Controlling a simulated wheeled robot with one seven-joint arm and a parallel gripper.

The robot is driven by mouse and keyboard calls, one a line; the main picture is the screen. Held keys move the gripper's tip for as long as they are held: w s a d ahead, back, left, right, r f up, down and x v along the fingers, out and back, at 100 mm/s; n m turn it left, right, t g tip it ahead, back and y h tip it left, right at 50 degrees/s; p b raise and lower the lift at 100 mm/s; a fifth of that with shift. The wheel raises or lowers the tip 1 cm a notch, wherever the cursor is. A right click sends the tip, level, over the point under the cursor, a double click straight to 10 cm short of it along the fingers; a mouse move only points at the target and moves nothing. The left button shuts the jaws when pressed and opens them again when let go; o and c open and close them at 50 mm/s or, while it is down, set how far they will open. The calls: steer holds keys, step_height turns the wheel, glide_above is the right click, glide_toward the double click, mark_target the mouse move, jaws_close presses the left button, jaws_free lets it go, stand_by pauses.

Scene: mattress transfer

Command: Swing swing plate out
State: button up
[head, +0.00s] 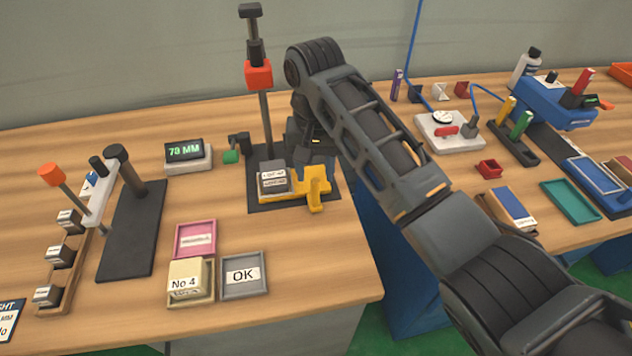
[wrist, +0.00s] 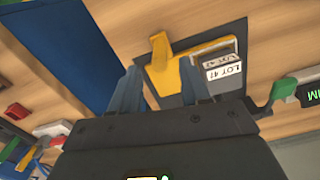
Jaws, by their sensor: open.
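The yellow swing plate (head: 316,186) lies on a dark base plate (head: 262,204) on the left table, its yellow tab sticking out toward the front. In the wrist view the yellow plate (wrist: 160,56) reaches past a grey block with a white "LOT" label (wrist: 226,68). That block (head: 273,179) sits at the left end of the yellow part. My gripper (head: 312,160) is just behind and above the tab. In the wrist view its two fingers (wrist: 158,82) are apart, with the yellow tab showing between and beyond them. I cannot tell whether they touch it.
A black post with a red-orange collar (head: 258,75) rises behind the base plate. A green-tipped clamp (head: 233,155) and a "79 MM" display (head: 188,154) stand to its left. A grey OK tray (head: 244,274) and pink tray (head: 195,239) lie in front. A gap separates the two tables.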

mark_target(316, 191)
step_height(316, 191, down, 7)
stand_by(0.4)
jaws_close()
stand_by(0.4)
